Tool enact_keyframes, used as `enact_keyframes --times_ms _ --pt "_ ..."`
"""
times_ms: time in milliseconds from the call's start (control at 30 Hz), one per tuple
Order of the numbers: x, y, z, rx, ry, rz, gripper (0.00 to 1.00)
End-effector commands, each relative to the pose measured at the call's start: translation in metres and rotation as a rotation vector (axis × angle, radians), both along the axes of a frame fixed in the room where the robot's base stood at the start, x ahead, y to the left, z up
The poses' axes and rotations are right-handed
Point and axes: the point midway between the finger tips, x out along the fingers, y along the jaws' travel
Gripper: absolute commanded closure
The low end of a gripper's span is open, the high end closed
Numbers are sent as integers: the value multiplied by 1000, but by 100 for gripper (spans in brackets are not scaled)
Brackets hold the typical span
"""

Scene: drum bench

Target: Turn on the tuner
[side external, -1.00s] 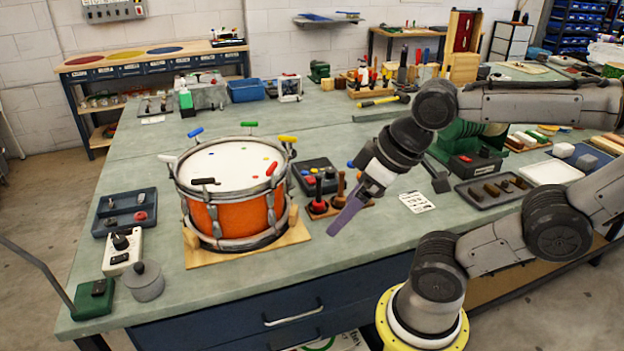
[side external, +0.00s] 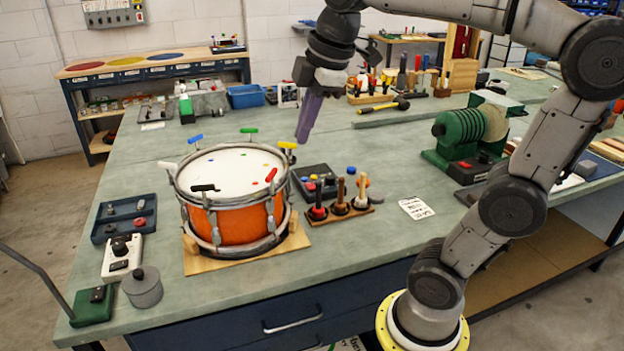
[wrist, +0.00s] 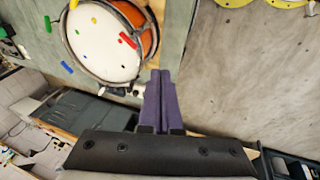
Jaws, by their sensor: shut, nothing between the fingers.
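I cannot tell for sure which device is the tuner. A white box with a black knob and a dark switch (side external: 122,257) stands left of the drum on the bench. A small green box with a black switch (side external: 93,304) sits at the front left corner. My gripper (side external: 303,138), with purple fingers, is shut and empty, in the air above and behind the drum's right side. Its shut fingers show in the wrist view (wrist: 160,74), near the drum's rim in the picture.
The orange drum (side external: 240,222) stands on a wooden base, with coloured keys around its rim. A dark box with coloured buttons (side external: 316,180) and a rack of upright tools (side external: 340,207) stand to its right. A dark tray (side external: 124,216) and a grey lidded pot (side external: 143,288) are at left.

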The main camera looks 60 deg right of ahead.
Motion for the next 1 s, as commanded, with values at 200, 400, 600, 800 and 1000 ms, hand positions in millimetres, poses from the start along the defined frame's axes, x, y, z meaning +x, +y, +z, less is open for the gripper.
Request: enact_keyframes --times_ms 200,400,600,800,1000 --pt "55 -44 10 -41 94 94 100" --pt "98 -93 2 -47 174 150 100" --pt "131 -151 -24 -26 248 166 100" --pt "150 -216 -67 21 316 126 100" --pt "151 -271 -117 78 369 42 100"
